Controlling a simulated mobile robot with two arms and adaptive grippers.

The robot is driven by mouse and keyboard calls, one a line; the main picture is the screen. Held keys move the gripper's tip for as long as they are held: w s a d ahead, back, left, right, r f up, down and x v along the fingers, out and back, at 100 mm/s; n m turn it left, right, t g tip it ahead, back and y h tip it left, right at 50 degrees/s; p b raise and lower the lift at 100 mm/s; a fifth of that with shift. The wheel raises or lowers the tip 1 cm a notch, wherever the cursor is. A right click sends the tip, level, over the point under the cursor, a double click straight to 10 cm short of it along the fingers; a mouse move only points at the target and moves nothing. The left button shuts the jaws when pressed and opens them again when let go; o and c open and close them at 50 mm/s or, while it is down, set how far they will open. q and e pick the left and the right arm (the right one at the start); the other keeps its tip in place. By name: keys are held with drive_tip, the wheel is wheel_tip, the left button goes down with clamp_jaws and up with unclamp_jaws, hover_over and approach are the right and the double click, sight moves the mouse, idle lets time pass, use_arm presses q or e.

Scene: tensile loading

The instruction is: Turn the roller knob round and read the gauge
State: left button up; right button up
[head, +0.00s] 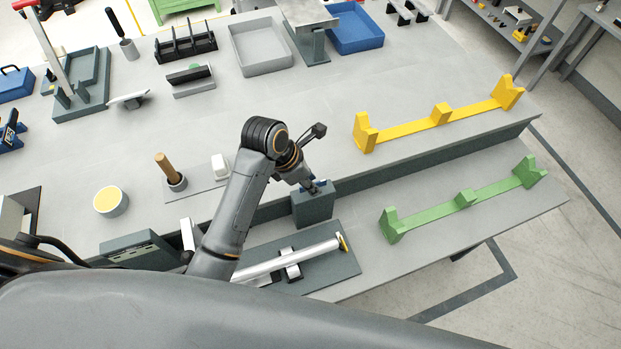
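My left arm comes in from the left and bends over the bench front. Its gripper (316,187) is at the top of a dark grey block (313,207), by a small blue part (320,184). The fingertips are too small and covered to show whether they are apart or holding the blue part. In front of the block, a silver cylinder (317,250) with a yellow piece (343,243) at its right end lies on a dark base plate (335,279). My forearm hides some of its left side. I cannot make out a roller knob or gauge for certain. My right gripper is not in view.
A yellow cradle (440,115) stands on the bench and a green cradle (465,199) on the lower shelf. A wooden-handled tool (168,169), a yellow-topped cup (109,201), a grey tray (261,46) and a blue tray (353,28) stand farther left and back.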

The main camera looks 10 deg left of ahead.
use_arm(q)
drive_tip(key=shift+d+f, duration=0.1)
drive_tip(key=shift+f, duration=0.05)
clamp_jaws()
drive_tip(key=shift+m, duration=0.3)
